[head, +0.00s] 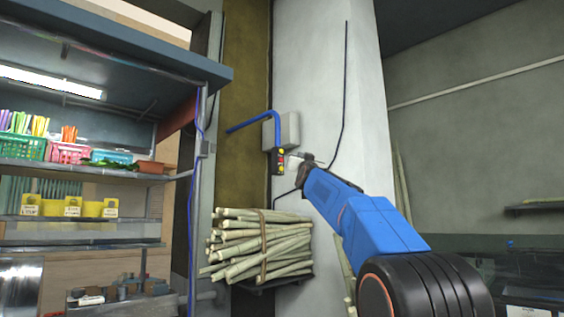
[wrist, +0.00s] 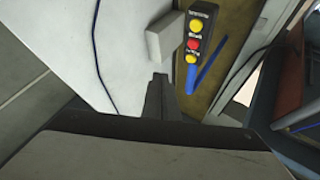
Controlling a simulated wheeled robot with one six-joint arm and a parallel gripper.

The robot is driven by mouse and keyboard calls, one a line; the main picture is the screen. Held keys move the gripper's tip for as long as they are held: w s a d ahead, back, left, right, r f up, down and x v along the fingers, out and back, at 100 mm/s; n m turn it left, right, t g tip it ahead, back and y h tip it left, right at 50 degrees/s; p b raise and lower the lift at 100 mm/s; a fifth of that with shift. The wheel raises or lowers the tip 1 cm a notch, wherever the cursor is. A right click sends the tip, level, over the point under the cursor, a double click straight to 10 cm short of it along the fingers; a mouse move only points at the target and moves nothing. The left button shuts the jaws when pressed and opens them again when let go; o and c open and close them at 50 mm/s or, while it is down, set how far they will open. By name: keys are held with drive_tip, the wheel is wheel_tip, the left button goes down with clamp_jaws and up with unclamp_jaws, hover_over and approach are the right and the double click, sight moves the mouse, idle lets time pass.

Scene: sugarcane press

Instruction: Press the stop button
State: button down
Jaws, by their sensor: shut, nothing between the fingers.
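In the wrist view the box (wrist: 187,78) appears upside down, with a red button (wrist: 193,44) between two yellow buttons; the labels are too small to read surely. My gripper (head: 293,160) is shut and empty, just right of the box in the head view. In the wrist view its fingertips (wrist: 160,76) point toward the wall, a little left of and below the red button. I cannot tell the remaining distance, but no contact shows.
A grey box (head: 289,130) is on the pillar (head: 310,60) behind the button box. A blue pipe (head: 253,122) runs up from the button box and off to the left. A tied cane bundle (head: 258,243) sits below, and a stocked shelf stall (head: 85,168) stands left.

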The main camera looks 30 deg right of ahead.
sight(281, 160)
drive_tip(key=w+a, duration=0.2)
drive_tip(key=w, duration=0.5)
drive_tip(key=shift+w, duration=0.2)
idle(2.0)
drive_tip(key=shift+w+a, duration=0.1)
drive_tip(key=shift+w, duration=0.2)
drive_tip(key=shift+w+a, duration=0.15)
drive_tip(key=shift+w, duration=0.25)
idle(0.9)
drive_tip(key=shift+s, duration=0.1)
drive_tip(key=shift+s+d, duration=0.2)
drive_tip(key=shift+s, duration=0.5)
